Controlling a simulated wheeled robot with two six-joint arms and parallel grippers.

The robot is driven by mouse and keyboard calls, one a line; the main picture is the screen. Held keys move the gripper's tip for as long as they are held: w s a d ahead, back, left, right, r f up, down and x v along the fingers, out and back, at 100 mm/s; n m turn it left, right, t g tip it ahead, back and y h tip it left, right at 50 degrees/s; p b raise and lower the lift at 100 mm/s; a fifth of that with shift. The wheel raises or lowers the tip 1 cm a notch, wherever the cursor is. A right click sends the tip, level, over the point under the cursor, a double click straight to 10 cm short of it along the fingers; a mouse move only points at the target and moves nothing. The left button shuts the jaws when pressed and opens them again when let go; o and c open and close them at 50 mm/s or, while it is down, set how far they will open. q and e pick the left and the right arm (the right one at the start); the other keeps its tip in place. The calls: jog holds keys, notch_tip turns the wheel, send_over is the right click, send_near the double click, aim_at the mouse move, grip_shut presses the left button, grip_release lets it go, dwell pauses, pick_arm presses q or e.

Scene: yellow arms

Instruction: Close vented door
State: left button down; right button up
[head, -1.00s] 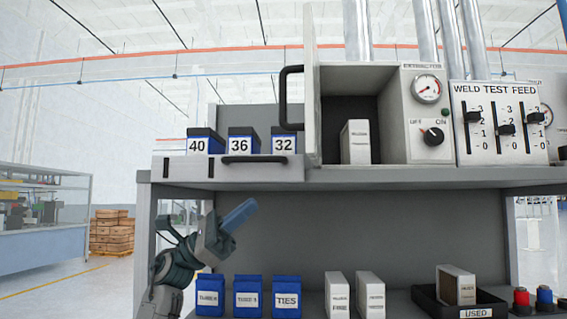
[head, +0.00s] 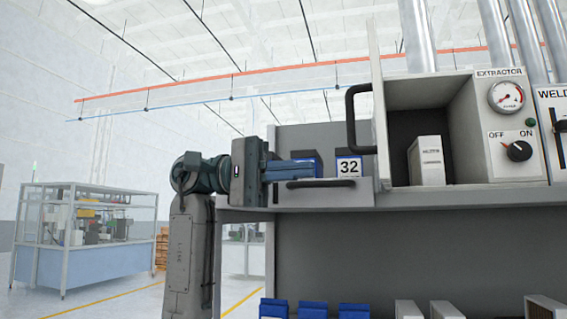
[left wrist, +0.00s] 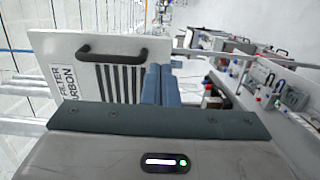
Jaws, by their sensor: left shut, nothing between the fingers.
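The vented door (head: 379,100) stands open on the extractor box (head: 470,110), seen nearly edge-on in the head view, with its black handle (head: 354,118) facing left. In the left wrist view the door (left wrist: 65,60) shows its white face, dark vent slots and lettering that includes CARBON. My left gripper (head: 312,169) is raised in front of the drawer, left of the door and a little below its handle. Its blue fingers (left wrist: 160,84) are shut and empty, and overlap the door's right part in the wrist view. My right gripper is out of view.
A white carton (head: 426,160) stands inside the open box. A grey drawer front (head: 345,195) with a bin marked 32 (head: 349,167) lies behind my left gripper. The shelf below holds blue packs (head: 312,309) and cartons.

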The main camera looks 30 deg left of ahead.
pick_arm(q)
jog(key=w+d+p, duration=0.1)
jog(key=d+p, duration=0.3)
jog(key=d, duration=0.5)
jog(key=shift+w, duration=0.1)
jog(key=shift+t, duration=0.3)
